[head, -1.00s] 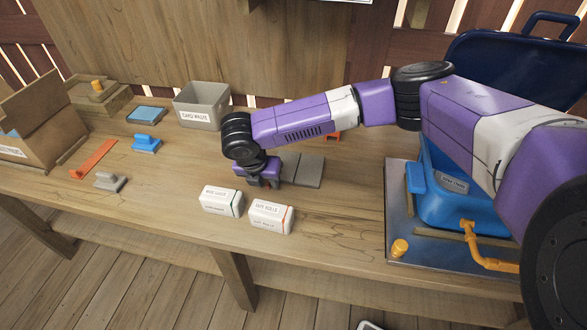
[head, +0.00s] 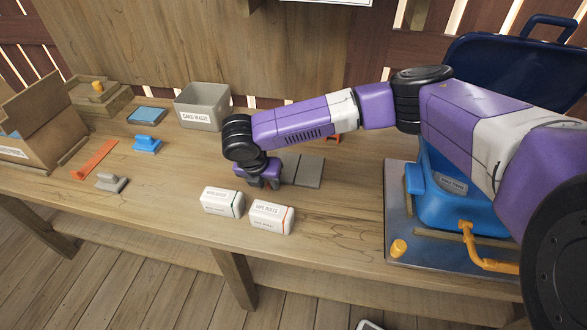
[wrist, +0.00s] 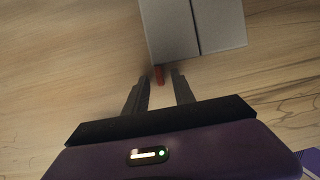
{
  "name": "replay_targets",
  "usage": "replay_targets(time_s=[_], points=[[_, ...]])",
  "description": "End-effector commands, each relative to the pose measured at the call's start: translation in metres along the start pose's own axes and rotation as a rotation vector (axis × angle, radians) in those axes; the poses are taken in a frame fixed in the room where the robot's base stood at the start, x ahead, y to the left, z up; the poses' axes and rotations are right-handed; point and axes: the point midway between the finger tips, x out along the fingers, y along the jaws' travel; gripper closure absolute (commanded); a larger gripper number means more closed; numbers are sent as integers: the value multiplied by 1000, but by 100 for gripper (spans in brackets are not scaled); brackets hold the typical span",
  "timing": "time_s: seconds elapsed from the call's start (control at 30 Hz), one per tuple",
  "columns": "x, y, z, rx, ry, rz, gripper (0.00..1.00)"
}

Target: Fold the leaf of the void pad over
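The void pad is a flat grey pad (head: 304,171) of two panels with a seam between them, lying on the bench. In the wrist view the pad (wrist: 205,24) is at the top, its dark seam running up and down. A small red-orange tab (wrist: 158,75) sticks out from the near edge of the left panel. My gripper (head: 263,185) is low at the left end of the pad and partly hides it. In the wrist view my gripper (wrist: 160,77) is open, with the tab between its fingertips; I cannot tell whether they touch it.
Two white labelled boxes (head: 222,201) (head: 271,216) stand just in front of my gripper. A grey bin (head: 202,106) stands behind. Blue and grey handled blocks (head: 147,145) (head: 111,182) and an orange strip (head: 94,160) lie left. A blue lidded case (head: 440,205) is right.

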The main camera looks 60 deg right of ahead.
Motion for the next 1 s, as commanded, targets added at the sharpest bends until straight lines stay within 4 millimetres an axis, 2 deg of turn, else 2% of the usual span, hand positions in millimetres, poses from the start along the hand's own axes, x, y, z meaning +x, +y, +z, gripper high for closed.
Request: replay_targets(time_s=[0.23, 0.4, 0.57, 0.83, 1.0], points=[[0, 0, 0, 0, 0, 0, 69], [0, 0, 0, 0, 0, 0, 100], [-1, 0, 0, 2, 0, 5, 100], [-10, -5, 4, 50, 2, 131, 100], [-10, -5, 4, 55, -1, 153, 100]])
